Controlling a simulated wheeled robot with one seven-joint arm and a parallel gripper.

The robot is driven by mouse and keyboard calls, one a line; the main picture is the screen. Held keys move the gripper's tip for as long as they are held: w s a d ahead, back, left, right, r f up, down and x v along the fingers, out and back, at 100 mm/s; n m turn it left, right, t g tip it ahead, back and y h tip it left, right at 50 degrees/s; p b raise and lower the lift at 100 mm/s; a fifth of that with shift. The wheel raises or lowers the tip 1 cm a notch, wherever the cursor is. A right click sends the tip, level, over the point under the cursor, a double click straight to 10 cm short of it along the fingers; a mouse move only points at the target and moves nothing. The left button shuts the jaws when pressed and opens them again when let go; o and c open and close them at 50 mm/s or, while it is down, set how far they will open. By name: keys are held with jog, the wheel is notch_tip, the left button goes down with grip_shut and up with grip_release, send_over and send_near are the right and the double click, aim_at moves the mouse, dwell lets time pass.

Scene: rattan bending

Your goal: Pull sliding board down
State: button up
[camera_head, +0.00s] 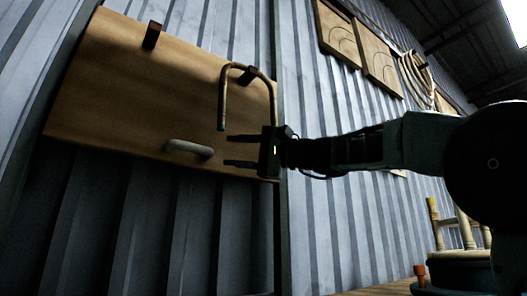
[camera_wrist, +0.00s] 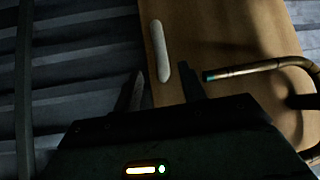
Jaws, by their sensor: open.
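The sliding board (camera_head: 120,90) is a brown wooden panel on the corrugated wall, with a pale bar handle (camera_head: 189,148) near its lower edge. My gripper (camera_head: 228,150) is open and empty, its two dark fingers pointing left, to the right of the handle and apart from it in the picture. In the wrist view the board (camera_wrist: 222,28) fills the upper right, and the handle (camera_wrist: 160,52) lies ahead of my gripper (camera_wrist: 162,90), above the space between the fingertips. How far the fingers are from the board's face is hard to tell.
A bent rattan piece (camera_head: 224,95) hangs on a dark hook of the board, just above my fingers; it also shows in the wrist view (camera_wrist: 248,68). Another dark hook (camera_head: 152,36) is at the upper left. Smaller panels (camera_head: 338,35) hang at the right. The wall below the board is clear.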

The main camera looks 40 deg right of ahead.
jog(key=v, duration=0.6)
jog(key=shift+d+p, duration=0.2)
jog(key=shift+p, duration=0.25)
jog(key=shift+s, duration=0.15)
jog(key=a+f+n+g+h+p, duration=0.1)
jog(key=a+f+g+h, duration=0.15)
jog(key=a+f, duration=0.55)
jog(key=a+f+n+g+h+p, duration=0.1)
jog(key=a+f+g, duration=0.3)
jog(key=f, duration=0.7)
jog(key=a+f+n+g+h+p, duration=0.1)
jog(key=a+f+g+p, duration=0.15)
jog(key=a+f, duration=0.55)
jog(key=s+d+f+n+g+h+p, duration=0.15)
jog(key=s+f+n+h, duration=0.35)
jog(key=s+f, duration=0.65)
jog(key=s+f+n+g+h+p, duration=0.2)
jog(key=s+f+n+g+h, duration=0.15)
jog(key=s+f+n, duration=0.6)
notch_tip(320, 180, up, 35)
jog(key=m+p, duration=0.2)
jog(key=p, duration=3.5)
jog(key=shift+s+a, duration=0.3)
